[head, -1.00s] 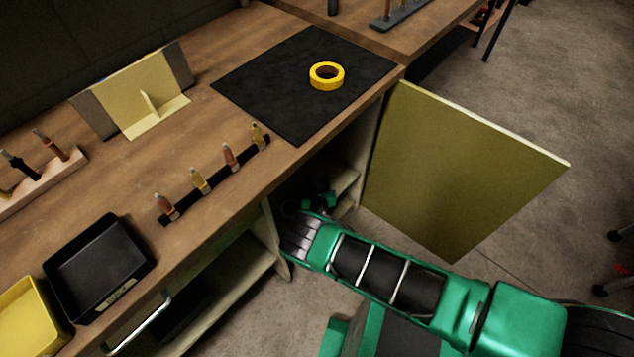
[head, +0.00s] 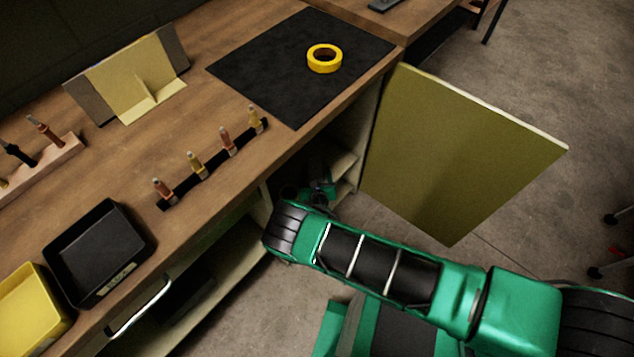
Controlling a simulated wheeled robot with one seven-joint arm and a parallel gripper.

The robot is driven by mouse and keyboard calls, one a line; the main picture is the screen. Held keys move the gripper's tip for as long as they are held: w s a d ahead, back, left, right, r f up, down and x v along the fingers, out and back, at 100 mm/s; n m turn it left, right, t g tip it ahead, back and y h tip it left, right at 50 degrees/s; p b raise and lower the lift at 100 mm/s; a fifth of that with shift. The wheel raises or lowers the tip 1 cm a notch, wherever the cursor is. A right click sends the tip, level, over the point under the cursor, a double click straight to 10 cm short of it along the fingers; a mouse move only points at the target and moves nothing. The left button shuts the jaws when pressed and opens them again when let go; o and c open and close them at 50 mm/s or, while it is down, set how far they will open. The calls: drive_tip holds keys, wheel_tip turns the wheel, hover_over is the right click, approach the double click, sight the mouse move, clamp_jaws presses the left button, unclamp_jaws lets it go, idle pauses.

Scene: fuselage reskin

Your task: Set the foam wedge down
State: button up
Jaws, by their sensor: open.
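I cannot make out a foam wedge in the head view. My gripper (head: 322,187) is low at the front of the open cabinet under the bench, largely hidden behind my own green arm and in shadow. Its fingertips are too small and dark to see clearly, and nothing shows held in it. The cabinet shelf (head: 343,164) lies just beyond it. The cabinet door (head: 465,150), olive-yellow, stands wide open to the right of my gripper.
The wooden bench (head: 215,115) carries a black mat (head: 270,75) with a yellow tape roll (head: 324,59), a tool strip (head: 212,165), an angled yellow panel (head: 118,80), a black tray (head: 65,285) and a yellow tray (head: 40,330). Open floor lies right of the door.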

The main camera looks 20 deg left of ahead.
drive_tip(key=v, duration=0.7)
drive_tip(key=shift+f, duration=0.1)
